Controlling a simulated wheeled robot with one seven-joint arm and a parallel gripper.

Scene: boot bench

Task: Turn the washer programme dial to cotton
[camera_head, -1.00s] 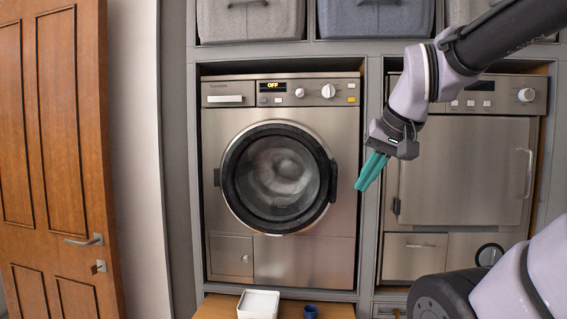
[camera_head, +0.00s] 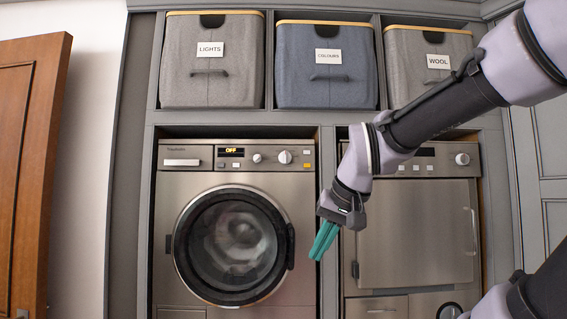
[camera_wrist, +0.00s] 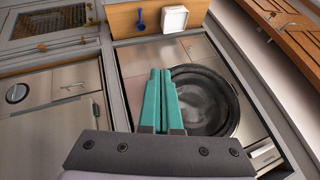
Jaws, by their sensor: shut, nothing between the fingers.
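The washer (camera_head: 172,240) is the left steel machine, with a dark round door. Its display (camera_head: 231,151) reads OFF. To the right of the display sit a small knob (camera_head: 257,158) and a larger white dial (camera_head: 285,157); I cannot read any programme marks around them. My gripper (camera_head: 317,256) has teal fingers, closed together and empty. In the head view it hangs below and right of the dial, in front of the washer's right edge. In the wrist view the gripper (camera_wrist: 160,75) overlaps the edge of the washer door (camera_wrist: 232,95); the dial is not clearly visible there.
A second steel machine (camera_head: 415,235) stands right of the washer, behind my arm. Above are fabric bins labelled LIGHTS (camera_head: 212,75), COLOURS (camera_head: 327,80) and WOOL (camera_head: 425,50). A wooden door (camera_head: 30,170) is at left.

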